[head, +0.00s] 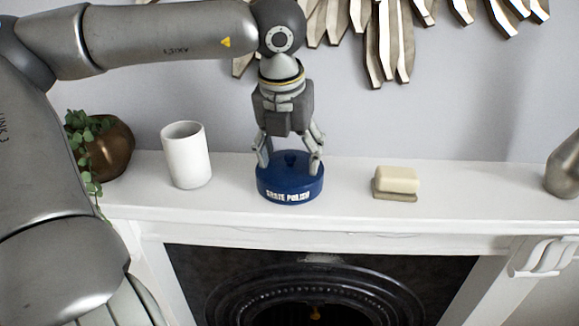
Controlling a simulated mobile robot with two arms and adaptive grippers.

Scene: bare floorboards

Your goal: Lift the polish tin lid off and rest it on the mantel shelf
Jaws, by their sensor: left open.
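The polish tin (288,188) is a round, dark blue tin with white lettering on its side, standing on the white mantel shelf (225,210). My left gripper (290,166) points straight down over the tin. I cannot tell whether the fingertips touch the lid. My right gripper is not in view.
A white cup (187,156) stands left of the tin, and a plant in a brown pot (110,150) is farther left. A soap bar on a dish (396,182) sits to the right. A metallic vase (565,168) is at the right edge. The shelf between soap and vase is clear.

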